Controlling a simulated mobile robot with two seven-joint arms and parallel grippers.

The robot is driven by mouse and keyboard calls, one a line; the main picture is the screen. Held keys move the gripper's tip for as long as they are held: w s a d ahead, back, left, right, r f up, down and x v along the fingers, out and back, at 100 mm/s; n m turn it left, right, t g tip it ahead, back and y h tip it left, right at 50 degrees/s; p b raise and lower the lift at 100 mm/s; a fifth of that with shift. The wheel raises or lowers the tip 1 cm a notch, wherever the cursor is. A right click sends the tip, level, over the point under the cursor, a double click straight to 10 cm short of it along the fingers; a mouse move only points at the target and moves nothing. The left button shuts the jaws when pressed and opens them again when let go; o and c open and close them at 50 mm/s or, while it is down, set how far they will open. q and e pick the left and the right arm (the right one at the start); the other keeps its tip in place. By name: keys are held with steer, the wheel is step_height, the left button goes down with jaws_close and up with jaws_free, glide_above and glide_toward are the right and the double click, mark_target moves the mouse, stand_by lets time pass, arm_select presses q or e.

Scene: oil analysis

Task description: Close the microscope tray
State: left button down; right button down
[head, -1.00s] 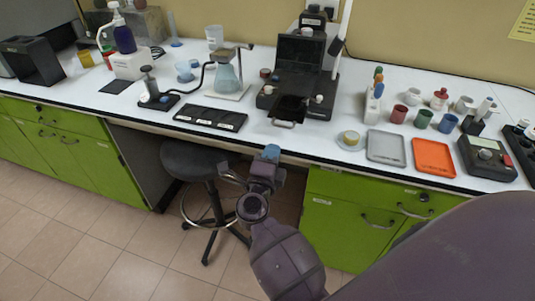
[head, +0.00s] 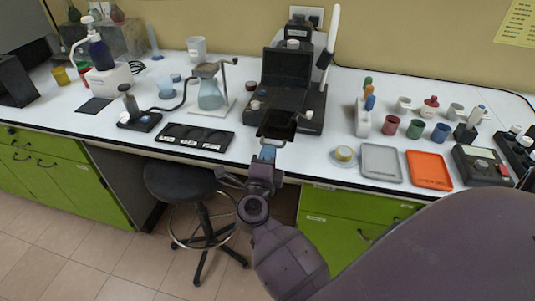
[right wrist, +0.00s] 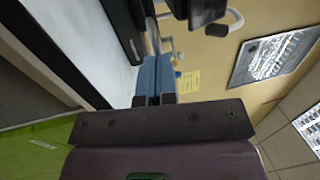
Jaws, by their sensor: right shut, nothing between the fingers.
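The microscope (head: 287,68) is a black device with a white arm at the back of the bench. Its black tray (head: 277,123) sticks out of the front, so it stands open, with its handle toward the bench's front edge. My right gripper (head: 267,153) is shut and empty, its blue fingertips just in front of the tray's handle. I cannot tell whether they touch it. The blue fingers also show pressed together in the right wrist view (right wrist: 154,80). My left gripper is not in view.
A small round dish (head: 344,155), a grey tray (head: 381,162) and an orange tray (head: 428,169) lie to the right. A stool (head: 180,181) stands below the bench.

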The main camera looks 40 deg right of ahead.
mark_target(280, 120)
steer(key=shift+d, duration=0.1)
steer(key=p+x, duration=0.1)
steer(key=x, duration=0.4)
steer(key=shift+f, duration=0.2)
steer(key=x, duration=0.2)
steer(key=f+x, duration=0.1)
steer(key=x, duration=0.2)
steer(key=f+x, duration=0.1)
steer(key=x, duration=0.2)
steer(key=shift+w+d+r, duration=0.1)
steer(key=shift+w+d, duration=0.05)
steer(key=shift+d, duration=0.15)
steer(key=shift+r, duration=0.2)
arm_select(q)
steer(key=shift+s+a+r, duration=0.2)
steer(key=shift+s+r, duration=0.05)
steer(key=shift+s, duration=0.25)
arm_select(e)
steer(key=shift+d, duration=0.1)
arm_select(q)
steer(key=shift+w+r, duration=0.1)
